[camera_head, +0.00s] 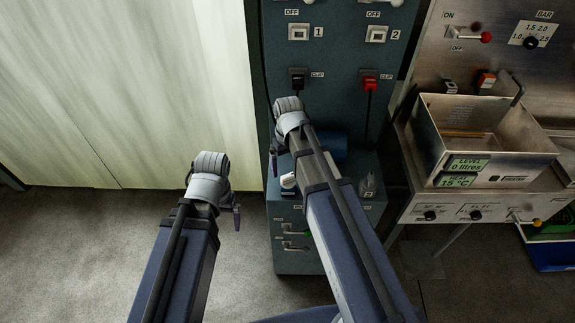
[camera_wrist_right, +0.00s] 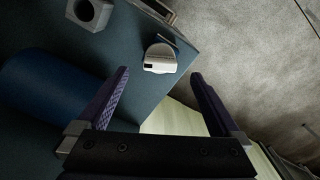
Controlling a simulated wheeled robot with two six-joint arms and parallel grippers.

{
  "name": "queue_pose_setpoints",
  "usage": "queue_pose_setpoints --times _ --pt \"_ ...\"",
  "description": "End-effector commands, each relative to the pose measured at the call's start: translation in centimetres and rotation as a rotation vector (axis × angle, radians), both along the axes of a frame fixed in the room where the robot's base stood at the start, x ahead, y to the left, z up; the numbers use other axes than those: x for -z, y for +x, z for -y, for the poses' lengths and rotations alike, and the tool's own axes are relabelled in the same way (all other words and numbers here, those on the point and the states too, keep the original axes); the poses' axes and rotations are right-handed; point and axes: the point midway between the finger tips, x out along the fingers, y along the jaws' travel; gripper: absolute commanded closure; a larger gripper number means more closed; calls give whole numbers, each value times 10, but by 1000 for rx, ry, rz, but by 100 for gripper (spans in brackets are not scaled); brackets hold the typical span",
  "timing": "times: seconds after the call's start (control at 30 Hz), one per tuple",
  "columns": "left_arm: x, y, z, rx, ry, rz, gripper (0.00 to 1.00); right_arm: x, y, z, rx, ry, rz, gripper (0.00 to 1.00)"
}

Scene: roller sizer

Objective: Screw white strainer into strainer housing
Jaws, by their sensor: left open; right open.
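A small white round part (camera_head: 288,181), which looks like the white strainer, is at the left edge of the teal cabinet's ledge. It also shows in the right wrist view (camera_wrist_right: 160,58), just beyond the fingertips and between their lines. My right gripper (camera_wrist_right: 160,74) is open and empty, its two purple fingers apart. In the head view my right gripper (camera_head: 275,158) is above the white part, partly hidden by its wrist. My left gripper (camera_head: 237,217) is open and empty, left of the cabinet over the floor. I cannot tell for sure which part is the strainer housing.
A blue cylinder (camera_head: 333,148) lies behind my right arm, close to one finger in the wrist view. A grey fitting (camera_head: 368,184) stands on the ledge's right side. A steel tank (camera_head: 490,135) stands at right. Floor at left is clear.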

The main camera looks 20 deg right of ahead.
Motion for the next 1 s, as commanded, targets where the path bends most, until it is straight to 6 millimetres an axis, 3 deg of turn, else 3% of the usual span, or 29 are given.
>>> queue_pose_setpoints --times 0.03,0.4,0.8,1.0 --pt "12 0 0 0 0 0 3 12 0 0 0 0 0 0" --pt "57 0 0 0 0 0 3 57 0 0 0 0 0 0" --pt "61 0 0 0 0 0 3 61 0 0 0 0 0 0" --pt "61 0 0 0 0 0 3 61 0 0 0 0 0 21"
